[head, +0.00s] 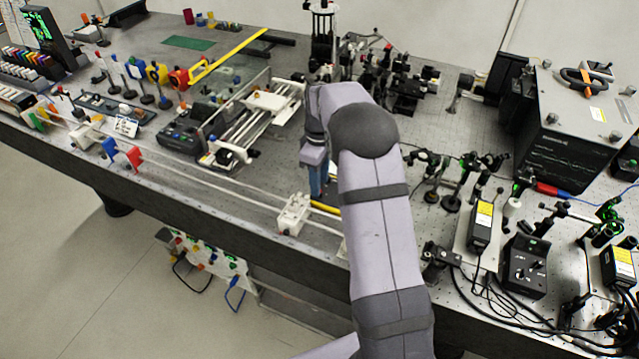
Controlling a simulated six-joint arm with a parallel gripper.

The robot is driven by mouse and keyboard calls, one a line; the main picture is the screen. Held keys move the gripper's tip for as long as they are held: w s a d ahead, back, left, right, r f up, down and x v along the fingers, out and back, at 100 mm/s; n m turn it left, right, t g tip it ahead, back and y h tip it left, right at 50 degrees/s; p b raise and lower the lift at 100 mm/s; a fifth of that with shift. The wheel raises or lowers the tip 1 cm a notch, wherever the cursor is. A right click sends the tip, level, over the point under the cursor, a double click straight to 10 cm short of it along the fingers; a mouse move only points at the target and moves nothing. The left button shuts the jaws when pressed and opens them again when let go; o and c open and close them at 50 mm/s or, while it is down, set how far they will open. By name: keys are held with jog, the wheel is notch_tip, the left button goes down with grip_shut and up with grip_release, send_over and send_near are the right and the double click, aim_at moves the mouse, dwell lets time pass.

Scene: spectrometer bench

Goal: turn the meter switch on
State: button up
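My gripper (317,188) points down over the front part of the bench, partly hidden behind my own arm. Its bluish lower part is close behind and to the right of a small white box (293,214) with small fittings on top, at the bench's front edge. I cannot tell whether they touch, or whether the fingers are open or shut. No switch can be surely picked out as the meter's. A dark instrument box (184,138) stands left of centre, and a black box with knobs (526,267) stands at the right. The state of any switch is too small to tell.
A yellow rod (325,207) lies beside the gripper. A white-railed stage (262,108) stands behind. Optical mounts and a large black box (565,125) crowd the right. Some bare bench top (265,170) lies left of the gripper.

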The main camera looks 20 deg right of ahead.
jog(key=shift+f+p, duration=0.3)
jog(key=shift+f, duration=1)
grip_shut()
jog(key=shift+m, duration=0.3)
jog(key=m, duration=0.6)
jog(key=shift+m+b, duration=0.35)
jog(key=shift+m, duration=0.05)
jog(key=m, duration=0.6)
jog(key=shift+m, duration=0.3)
